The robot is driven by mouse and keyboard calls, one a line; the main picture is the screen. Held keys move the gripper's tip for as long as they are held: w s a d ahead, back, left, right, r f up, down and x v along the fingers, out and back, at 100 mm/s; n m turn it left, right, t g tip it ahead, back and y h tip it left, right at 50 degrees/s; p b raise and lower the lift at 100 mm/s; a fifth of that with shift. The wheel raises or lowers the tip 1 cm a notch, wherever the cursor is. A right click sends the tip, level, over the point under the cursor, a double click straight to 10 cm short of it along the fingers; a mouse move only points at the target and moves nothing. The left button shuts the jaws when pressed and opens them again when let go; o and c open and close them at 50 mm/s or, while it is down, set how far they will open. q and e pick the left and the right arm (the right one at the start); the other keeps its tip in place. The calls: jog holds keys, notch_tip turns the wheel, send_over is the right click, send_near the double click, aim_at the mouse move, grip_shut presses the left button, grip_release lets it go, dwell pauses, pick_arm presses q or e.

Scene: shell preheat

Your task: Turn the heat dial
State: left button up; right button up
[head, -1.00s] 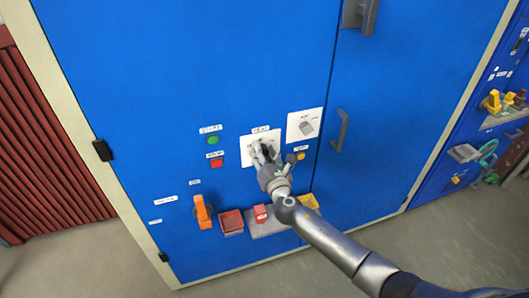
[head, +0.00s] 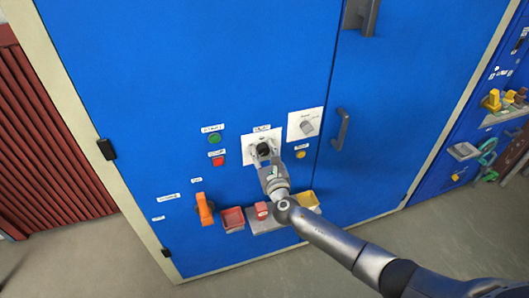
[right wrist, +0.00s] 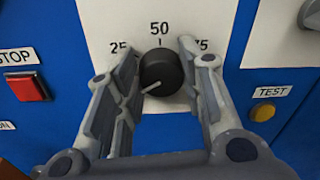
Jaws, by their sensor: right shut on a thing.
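The heat dial is a round black knob (head: 263,149) on a white plate (head: 250,155) on the blue cabinet front. The right wrist view shows the black knob (right wrist: 161,70) up close, with the marks 25, 50 and 75 around it. A pale line on the knob points to the lower left. My right gripper (head: 264,153) reaches the knob from below. In the right wrist view my right gripper (right wrist: 157,57) has one finger on each side of the knob and is shut on it. My left gripper is not in view.
A green button (head: 214,139) and a red stop button (head: 218,161) sit left of the dial. A second grey dial (head: 306,127) and a yellow test button (head: 300,154) are to its right. Below are an orange handle (head: 204,209) and a red tray (head: 232,219).

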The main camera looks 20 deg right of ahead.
jog(key=shift+f, duration=0.1)
dwell(0.3)
jog(key=o, duration=1)
jog(key=shift+o, duration=0.2)
jog(key=shift+s, duration=0.1)
jog(key=s, duration=1.2)
jog(key=shift+a, duration=0.2)
